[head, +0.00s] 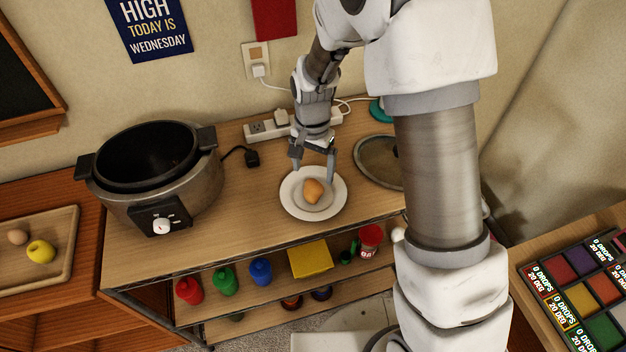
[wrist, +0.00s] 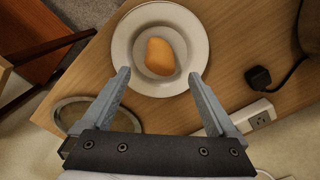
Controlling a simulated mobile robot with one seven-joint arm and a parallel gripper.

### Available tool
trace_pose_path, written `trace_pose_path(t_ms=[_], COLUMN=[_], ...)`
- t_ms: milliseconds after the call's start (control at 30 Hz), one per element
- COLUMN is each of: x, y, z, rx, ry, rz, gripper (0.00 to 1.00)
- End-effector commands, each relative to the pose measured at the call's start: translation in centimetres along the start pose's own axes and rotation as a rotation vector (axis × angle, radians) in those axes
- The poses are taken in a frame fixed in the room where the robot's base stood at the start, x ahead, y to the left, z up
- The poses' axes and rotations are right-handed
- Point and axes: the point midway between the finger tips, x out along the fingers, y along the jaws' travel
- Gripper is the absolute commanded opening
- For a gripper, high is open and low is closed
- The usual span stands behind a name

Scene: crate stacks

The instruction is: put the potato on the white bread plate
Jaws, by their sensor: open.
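An orange-brown lump, which looks like the potato (head: 313,190), rests on the white plate (head: 335,209) on the wooden shelf top. In the wrist view the potato (wrist: 160,56) lies in the middle of the plate (wrist: 119,48). My gripper (head: 313,172) is open and empty just behind and above the plate. In the wrist view my gripper's fingertips (wrist: 160,72) stand apart on either side of the plate's near edge, and neither touches the potato.
A slow cooker (head: 150,175) stands left of the plate. A glass lid (head: 379,160) lies right of it, partly behind my arm. A power strip (head: 262,130) runs along the wall. A tray (head: 62,225) with an egg and a yellow fruit sits far left.

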Motion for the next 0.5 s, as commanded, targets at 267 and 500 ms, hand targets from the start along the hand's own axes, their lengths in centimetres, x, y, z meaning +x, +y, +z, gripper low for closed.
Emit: trace_pose_path(t_ms=[267, 500], x=[-4.4, -5.2], y=[-0.1, 0.0], z=[0.0, 0.0], rx=[-0.001, -0.002], ry=[0.002, 0.001], rz=[-0.002, -0.001], gripper=[0.93, 0.93])
